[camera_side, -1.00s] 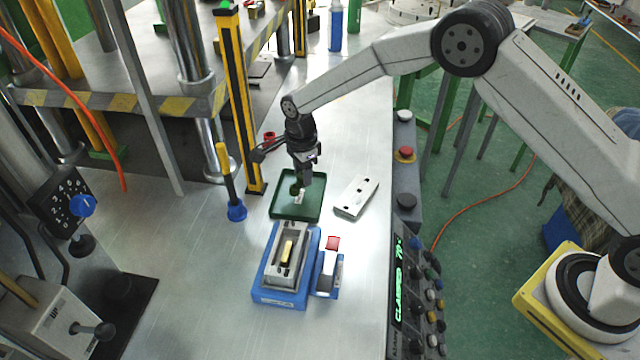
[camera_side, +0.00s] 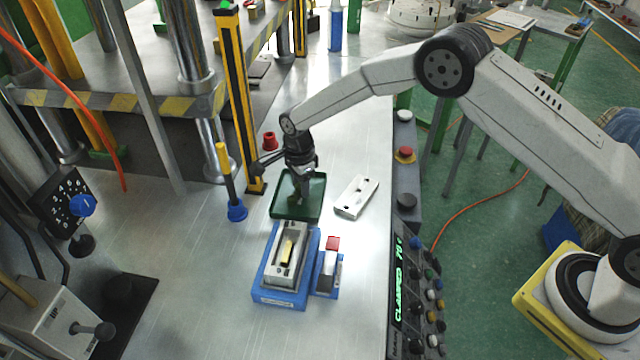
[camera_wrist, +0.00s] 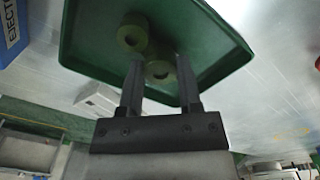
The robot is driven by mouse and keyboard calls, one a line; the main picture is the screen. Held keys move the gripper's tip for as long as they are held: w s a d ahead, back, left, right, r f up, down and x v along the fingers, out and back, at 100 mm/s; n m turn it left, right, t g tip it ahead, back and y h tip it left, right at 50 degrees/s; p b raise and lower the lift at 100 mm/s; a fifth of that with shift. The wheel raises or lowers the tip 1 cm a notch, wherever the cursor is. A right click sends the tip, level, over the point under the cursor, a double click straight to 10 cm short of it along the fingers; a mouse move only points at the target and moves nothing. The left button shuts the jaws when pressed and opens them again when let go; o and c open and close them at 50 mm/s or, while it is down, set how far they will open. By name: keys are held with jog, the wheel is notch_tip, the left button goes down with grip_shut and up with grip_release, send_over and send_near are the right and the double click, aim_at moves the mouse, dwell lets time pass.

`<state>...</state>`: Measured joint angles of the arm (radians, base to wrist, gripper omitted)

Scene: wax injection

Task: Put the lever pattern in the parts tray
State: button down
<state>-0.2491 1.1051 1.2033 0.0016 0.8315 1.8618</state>
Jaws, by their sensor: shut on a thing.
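The lever pattern (camera_wrist: 133,36) shows in the wrist view as a green piece with two round, holed ends. My gripper (camera_wrist: 160,90) is shut on its near end, between the two dark fingers. The pattern is over the green parts tray (camera_wrist: 88,28); I cannot tell whether it touches the tray floor. In the side view my gripper (camera_side: 300,198) points down inside the outline of the parts tray (camera_side: 283,211), and the pattern is mostly hidden by the fingers.

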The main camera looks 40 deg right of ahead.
jog(key=shift+f, duration=0.15)
jog(key=shift+c, duration=1.4)
grip_release()
notch_tip(320, 180, up, 12)
jog(key=shift+r, duration=0.2)
jog(key=s+d+n+t, duration=0.1)
jog(key=s+d+n, duration=0.3)
jog(key=s, duration=0.5)
jog(key=s+d+r+n, duration=0.1)
jog(key=s+d+n, duration=0.4)
jog(key=s+n, duration=0.3)
jog(key=s+d+r+n+t, duration=0.1)
jog(key=s+d+n, duration=0.4)
jog(key=s, duration=0.5)
jog(key=shift+n+t, duration=0.3)
jog(key=shift+n, duration=0.4)
